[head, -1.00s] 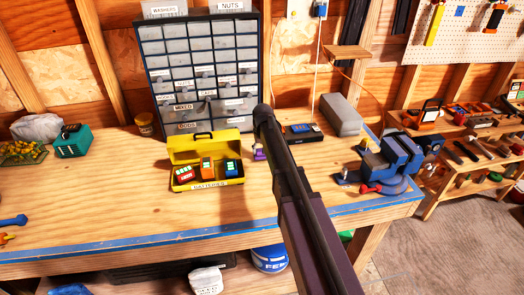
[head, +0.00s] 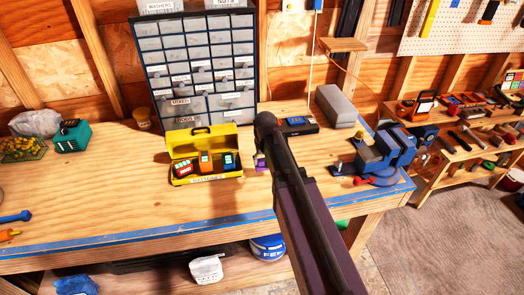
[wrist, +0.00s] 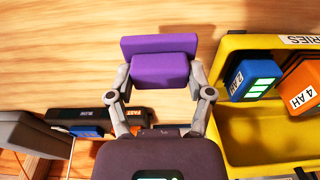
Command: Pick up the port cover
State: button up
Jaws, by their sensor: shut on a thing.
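The port cover looks to be a purple block with a wider flat plate along one edge (wrist: 158,68). My gripper (wrist: 160,84) is shut on it, one grey finger at each side, in the wrist view. The block's underside is hidden. In the head view a small part of the purple cover (head: 261,162) shows just right of the yellow battery box, and my dark arm hides most of the gripper. I cannot tell whether the cover touches the bench top.
The open yellow battery box (head: 207,178) with several batteries stands close beside the gripper. A black device (head: 299,126), a grey block (head: 339,106) and a blue vise (head: 379,158) are to the right. A drawer cabinet (head: 201,60) stands behind. The bench's left front (head: 110,205) is clear.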

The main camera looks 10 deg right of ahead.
jog(key=shift+s+r, duration=0.1)
jog(key=shift+s, duration=1)
jog(key=shift+s, duration=0.1)
